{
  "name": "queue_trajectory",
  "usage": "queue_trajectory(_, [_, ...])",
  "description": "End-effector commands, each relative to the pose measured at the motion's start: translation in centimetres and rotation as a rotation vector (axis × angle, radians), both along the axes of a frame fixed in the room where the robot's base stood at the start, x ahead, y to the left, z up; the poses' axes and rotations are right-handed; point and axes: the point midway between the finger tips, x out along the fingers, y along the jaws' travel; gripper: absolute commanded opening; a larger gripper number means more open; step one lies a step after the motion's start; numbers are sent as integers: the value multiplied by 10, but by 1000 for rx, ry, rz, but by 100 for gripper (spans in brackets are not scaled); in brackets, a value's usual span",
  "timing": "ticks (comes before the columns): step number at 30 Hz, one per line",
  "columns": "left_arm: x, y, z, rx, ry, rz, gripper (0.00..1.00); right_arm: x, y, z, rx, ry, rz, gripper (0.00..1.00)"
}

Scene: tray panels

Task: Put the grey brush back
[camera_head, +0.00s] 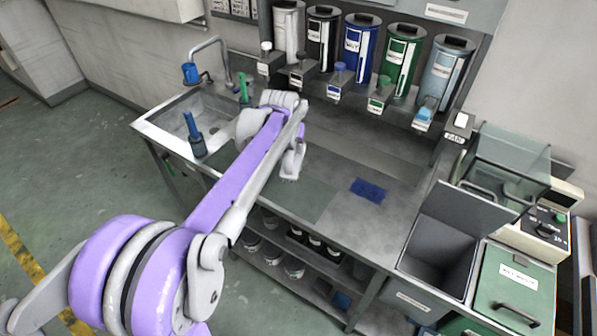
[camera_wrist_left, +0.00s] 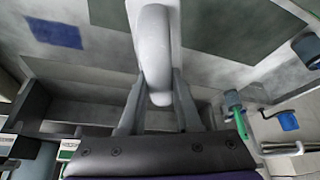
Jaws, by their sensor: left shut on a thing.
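My left gripper (camera_wrist_left: 158,84) is shut on a smooth light grey rounded thing, taken as the grey brush (camera_wrist_left: 154,42). Its handle lies between the two fingers and its far end runs out of the top of the wrist view. A green brush (camera_head: 243,89) and a blue brush (camera_head: 194,131) stand upright by the sink. My right gripper is not in view.
The sink (camera_head: 207,108) with its tap is at the counter's left. A blue mat (camera_head: 368,190) and a dark green mat (camera_head: 308,197) lie on the counter. Several coloured dispensers (camera_head: 360,48) line the back. An open grey bin (camera_head: 440,250) stands at the right.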

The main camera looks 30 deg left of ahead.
Motion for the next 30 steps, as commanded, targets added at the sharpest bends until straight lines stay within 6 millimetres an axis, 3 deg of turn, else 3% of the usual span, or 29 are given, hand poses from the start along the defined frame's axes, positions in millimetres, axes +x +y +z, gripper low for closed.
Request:
queue_trajectory(4, [0,0,-14,0,1,0,0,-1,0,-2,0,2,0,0])
queue_trajectory(9, [-1,0,-47,0,1,-1,0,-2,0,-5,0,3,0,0])
queue_trajectory(21, [-1,0,-94,0,0,-1,0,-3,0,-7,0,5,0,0])
queue_trajectory(30, [-1,0,-101,0,0,0,0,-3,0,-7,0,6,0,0])
